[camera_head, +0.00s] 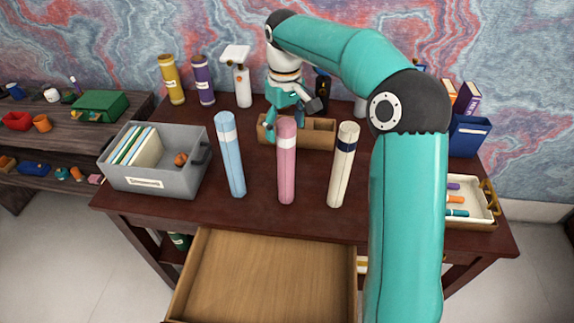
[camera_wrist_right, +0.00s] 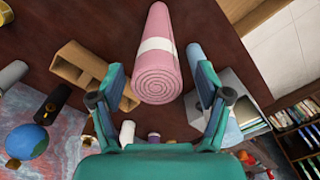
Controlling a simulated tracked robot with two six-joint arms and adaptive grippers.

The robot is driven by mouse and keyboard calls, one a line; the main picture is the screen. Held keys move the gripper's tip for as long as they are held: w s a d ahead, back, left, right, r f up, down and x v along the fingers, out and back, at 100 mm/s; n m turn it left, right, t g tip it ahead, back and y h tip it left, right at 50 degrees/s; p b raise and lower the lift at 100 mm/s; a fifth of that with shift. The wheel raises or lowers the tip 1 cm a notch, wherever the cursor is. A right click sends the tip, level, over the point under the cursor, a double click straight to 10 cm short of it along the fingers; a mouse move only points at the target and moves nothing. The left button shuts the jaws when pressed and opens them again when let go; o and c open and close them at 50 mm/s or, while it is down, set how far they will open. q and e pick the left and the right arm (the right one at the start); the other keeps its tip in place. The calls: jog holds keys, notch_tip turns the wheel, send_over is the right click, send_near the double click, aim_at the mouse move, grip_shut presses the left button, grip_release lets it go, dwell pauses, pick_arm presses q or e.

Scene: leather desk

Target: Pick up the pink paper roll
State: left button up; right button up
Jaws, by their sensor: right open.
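The pink paper roll (camera_head: 286,175) stands upright on the dark red desk, with a white band near its top. It stands between a light blue roll (camera_head: 231,160) and a cream roll (camera_head: 342,170) with a dark band. My right gripper (camera_head: 290,112) is open and empty, just behind and above the pink roll's top. In the right wrist view, the pink roll (camera_wrist_right: 157,45) shows its spiral end between and beyond the open fingers (camera_wrist_right: 160,82); I see no contact. My left gripper is not in view.
A grey bin (camera_head: 150,182) with folders stands left. A wooden divided box (camera_head: 318,134) lies behind the rolls. An open drawer (camera_head: 265,280) juts out in front. A tray (camera_head: 470,212) of markers sits right. Yellow (camera_head: 171,80) and purple (camera_head: 203,82) rolls stand at the back.

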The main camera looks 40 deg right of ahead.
send_over(286, 166)
jog(key=w+d, duration=0.2)
jog(key=f, duration=0.4)
jog(key=shift+s+a+f, duration=0.1)
jog(key=shift+a+f, duration=0.1)
grip_shut()
